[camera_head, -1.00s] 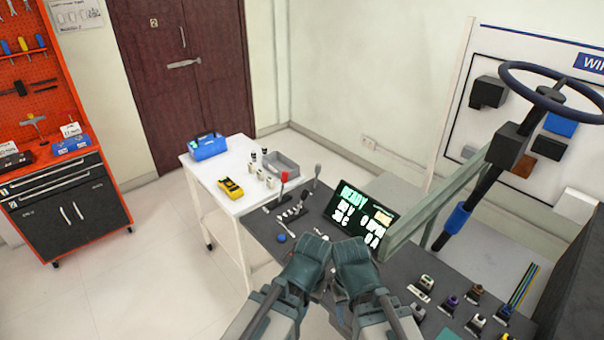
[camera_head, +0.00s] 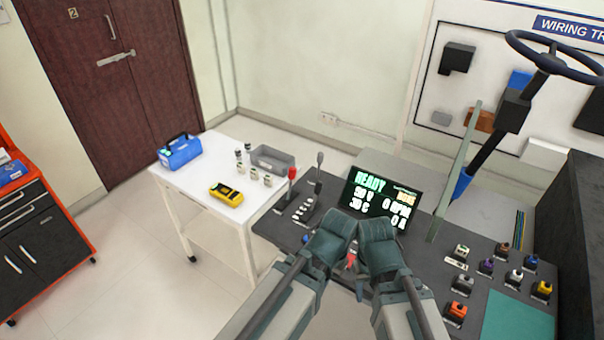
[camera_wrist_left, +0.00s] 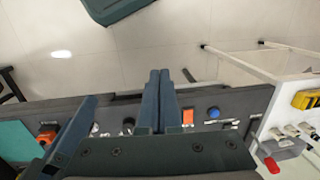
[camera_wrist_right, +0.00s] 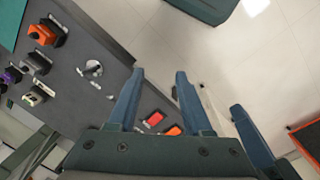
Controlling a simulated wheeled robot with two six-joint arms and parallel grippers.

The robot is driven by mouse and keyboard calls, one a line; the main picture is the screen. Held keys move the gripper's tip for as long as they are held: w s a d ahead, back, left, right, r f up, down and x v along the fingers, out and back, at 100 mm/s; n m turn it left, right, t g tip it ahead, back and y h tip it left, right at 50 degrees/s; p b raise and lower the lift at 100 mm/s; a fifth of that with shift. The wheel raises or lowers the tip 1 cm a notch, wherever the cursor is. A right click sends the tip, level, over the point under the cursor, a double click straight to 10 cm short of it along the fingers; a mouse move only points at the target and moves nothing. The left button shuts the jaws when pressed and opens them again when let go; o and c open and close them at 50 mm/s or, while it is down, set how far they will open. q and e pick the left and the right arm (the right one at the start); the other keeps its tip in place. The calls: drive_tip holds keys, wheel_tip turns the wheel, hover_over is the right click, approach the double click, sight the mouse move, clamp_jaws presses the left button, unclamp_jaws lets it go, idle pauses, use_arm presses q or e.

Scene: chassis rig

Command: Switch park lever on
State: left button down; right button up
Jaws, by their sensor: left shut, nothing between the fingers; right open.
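Two upright levers stand on the dark console (camera_head: 275,228) in the head view, at its far left corner. One has a red knob (camera_head: 292,173), the other a dark grey knob (camera_head: 320,158). No label shows which is the park lever. My left gripper (camera_wrist_left: 160,75) is shut and empty, pointing over the console edge in the left wrist view. My right gripper (camera_wrist_right: 160,78) is open and empty above the console's near edge in the right wrist view. In the head view both wrists are close together in front of the display, right of and apart from the levers; they hide part of the panel.
A lit display (camera_head: 380,203) reads READY. Several coloured switches (camera_head: 461,284) fill the console's right side. A steering wheel (camera_head: 555,50) rises behind them. A white table (camera_head: 205,203) at left holds a blue toolbox (camera_head: 180,152), yellow meter (camera_head: 226,194) and grey bin (camera_head: 268,160). Open floor lies left.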

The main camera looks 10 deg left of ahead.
use_arm(q)
drive_tip(key=shift+d, duration=0.1)
use_arm(e)
drive_tip(key=shift+o, duration=0.2)
drive_tip(key=shift+d, duration=0.1)
drive_tip(key=shift+o, duration=1.1)
drive_tip(key=shift+f, duration=0.15)
use_arm(q)
drive_tip(key=w+a+f+m+t+y+b, duration=0.2)
drive_tip(key=w+a+f+t+y+b, duration=0.15)
drive_tip(key=w+b, duration=0.55)
drive_tip(key=w+a+f+m+t+y+b, duration=0.1)
drive_tip(key=w+a+f+t+y+b, duration=0.25)
drive_tip(key=w, duration=0.95)
drive_tip(key=w+a+r+m+t+b, duration=0.1)
drive_tip(key=w+a+m+t+b, duration=0.1)
drive_tip(key=w, duration=0.6)
drive_tip(key=w+a+r+m+t+b, duration=0.2)
drive_tip(key=w+m+t+b, duration=0.2)
drive_tip(key=w+b, duration=0.3)
drive_tip(key=shift+w+a+m+t+y+b, duration=0.15)
drive_tip(key=shift+w+m+t+y+b, duration=0.15)
drive_tip(key=shift+w+m+y, duration=0.15)
use_arm(e)
wheel_tip(320, 180, down, 22)
